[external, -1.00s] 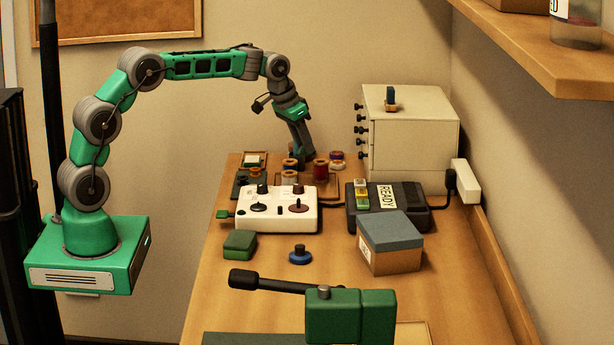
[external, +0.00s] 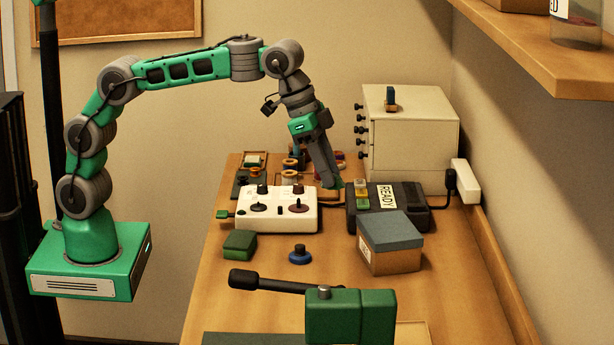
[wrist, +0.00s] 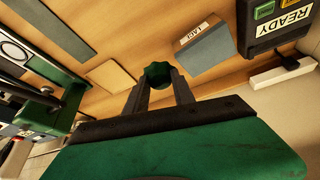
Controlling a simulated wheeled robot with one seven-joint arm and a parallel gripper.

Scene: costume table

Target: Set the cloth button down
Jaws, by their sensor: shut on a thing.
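My gripper (external: 331,180) hangs over the table between the white control box and the black READY box. In the wrist view my gripper (wrist: 159,82) is shut on a small dark green, scalloped round piece, the cloth button (wrist: 158,71). The fingers hide part of it. In the external view only a bit of green shows at the fingertips. The piece is held above the wooden tabletop (external: 335,260), apart from it.
The white control box (external: 277,222), the READY box (external: 412,216) and a blue-lidded box (external: 389,258) stand close by. A green block (external: 240,244), a blue knob (external: 300,256) and a green press with a black lever (external: 350,316) are nearer the camera.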

